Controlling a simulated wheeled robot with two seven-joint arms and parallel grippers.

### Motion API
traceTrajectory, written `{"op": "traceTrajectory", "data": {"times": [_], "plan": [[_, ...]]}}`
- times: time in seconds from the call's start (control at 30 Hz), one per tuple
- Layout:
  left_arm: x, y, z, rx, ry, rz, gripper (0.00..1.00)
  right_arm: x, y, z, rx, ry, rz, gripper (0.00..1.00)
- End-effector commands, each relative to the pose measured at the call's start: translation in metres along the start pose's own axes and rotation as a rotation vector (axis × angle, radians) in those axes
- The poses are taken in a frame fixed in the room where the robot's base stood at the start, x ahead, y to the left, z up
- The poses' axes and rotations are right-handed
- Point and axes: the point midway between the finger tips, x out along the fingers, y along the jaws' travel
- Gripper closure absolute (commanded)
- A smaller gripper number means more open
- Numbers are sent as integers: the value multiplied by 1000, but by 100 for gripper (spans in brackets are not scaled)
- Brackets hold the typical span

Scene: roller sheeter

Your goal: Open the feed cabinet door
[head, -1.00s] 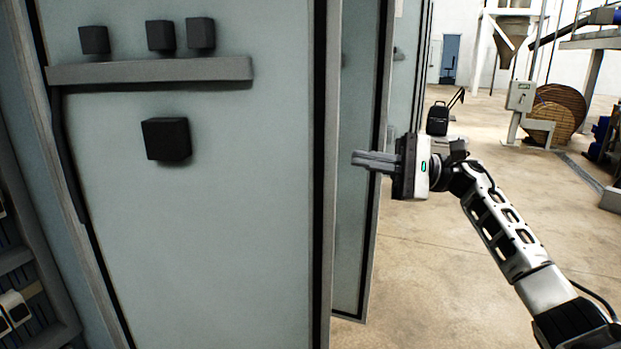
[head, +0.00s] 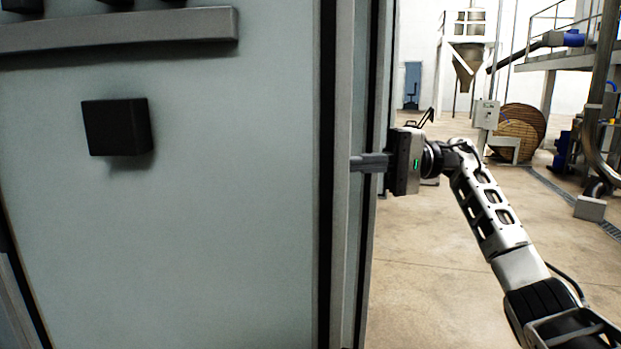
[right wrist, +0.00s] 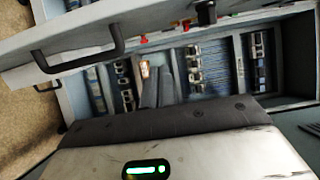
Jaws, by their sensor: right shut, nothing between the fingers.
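A large grey-blue cabinet door panel (head: 230,200) fills the left of the head view. It carries a grey bar (head: 120,30) and a black block (head: 115,127), and looks like the inner face of an opened door. My right gripper (head: 368,163) is shut and empty beside the panel's right edge; contact cannot be told. In the right wrist view its fingers (right wrist: 160,88) point toward a cabinet interior (right wrist: 215,68) with rows of electrical parts. A door with a black handle (right wrist: 80,55) stands open at upper left there, apart from the fingers. My left gripper is not in view.
Another narrow panel (head: 378,110) stands behind the door's right edge. Open concrete floor (head: 430,270) lies to the right.

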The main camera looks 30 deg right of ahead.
Motion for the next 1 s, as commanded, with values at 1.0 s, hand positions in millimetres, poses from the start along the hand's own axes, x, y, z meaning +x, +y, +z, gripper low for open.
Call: {"op": "traceTrajectory", "data": {"times": [1.0], "plan": [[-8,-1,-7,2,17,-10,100,87,0,39,2,0,0,100]]}}
